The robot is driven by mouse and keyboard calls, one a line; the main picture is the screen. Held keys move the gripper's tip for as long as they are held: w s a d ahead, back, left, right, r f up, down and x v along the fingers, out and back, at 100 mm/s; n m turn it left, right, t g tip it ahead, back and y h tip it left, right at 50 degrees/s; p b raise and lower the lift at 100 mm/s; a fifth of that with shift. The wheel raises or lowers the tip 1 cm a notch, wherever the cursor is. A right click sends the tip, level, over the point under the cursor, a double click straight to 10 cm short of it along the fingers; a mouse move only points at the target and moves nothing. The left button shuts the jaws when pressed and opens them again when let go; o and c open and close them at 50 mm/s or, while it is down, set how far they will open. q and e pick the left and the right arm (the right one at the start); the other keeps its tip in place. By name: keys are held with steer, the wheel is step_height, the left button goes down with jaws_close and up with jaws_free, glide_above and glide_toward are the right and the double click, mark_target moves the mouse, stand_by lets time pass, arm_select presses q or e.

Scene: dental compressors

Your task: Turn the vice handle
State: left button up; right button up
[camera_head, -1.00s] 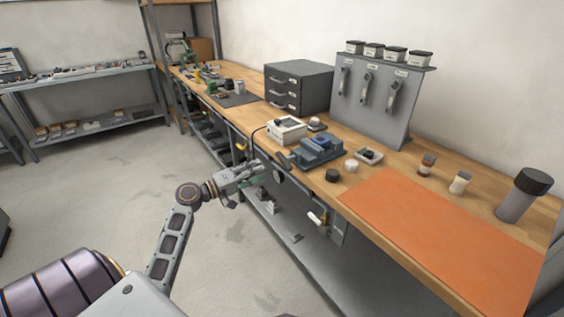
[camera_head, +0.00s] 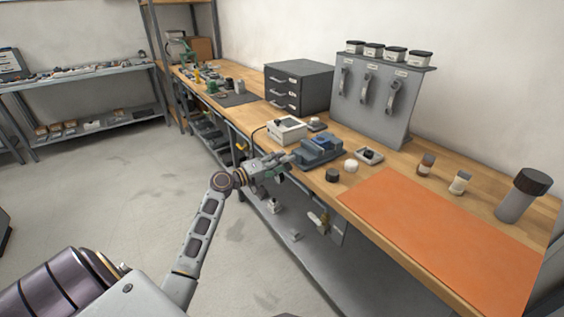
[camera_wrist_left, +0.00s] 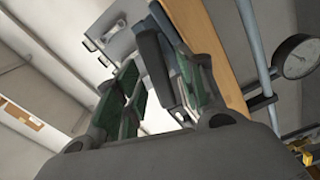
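The blue vice (camera_head: 320,150) stands on the wooden bench near its front edge. My left gripper (camera_head: 284,163) is at the bench edge, just left of the vice's near end. In the left wrist view, a dark bar (camera_wrist_left: 152,62), which looks like the vice handle, lies between the two green-padded fingers of my left gripper (camera_wrist_left: 162,88). The fingers stand apart, with a gap beside the bar; I cannot tell whether either one touches it. In the head view the gripper hides the handle. My right gripper is not in view.
A white device (camera_head: 287,130) stands left of the vice. A dark round puck (camera_head: 332,175) and a white one (camera_head: 351,166) lie to its right, before an orange mat (camera_head: 440,225). A round gauge (camera_wrist_left: 297,57) shows at right in the left wrist view.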

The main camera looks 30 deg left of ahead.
arm_select(q)
steer(key=shift+w+d, duration=0.25)
steer(key=shift+w, duration=0.25)
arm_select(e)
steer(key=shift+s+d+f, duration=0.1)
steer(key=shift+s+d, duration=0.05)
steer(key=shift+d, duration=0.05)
arm_select(q)
jaws_close()
steer(key=shift+m+b, duration=0.3)
steer(key=shift+b, duration=0.6)
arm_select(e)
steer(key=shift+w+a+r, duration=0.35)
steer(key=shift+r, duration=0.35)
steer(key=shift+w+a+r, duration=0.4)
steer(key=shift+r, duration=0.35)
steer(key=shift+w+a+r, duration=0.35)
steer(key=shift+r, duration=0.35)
arm_select(q)
jaws_free()
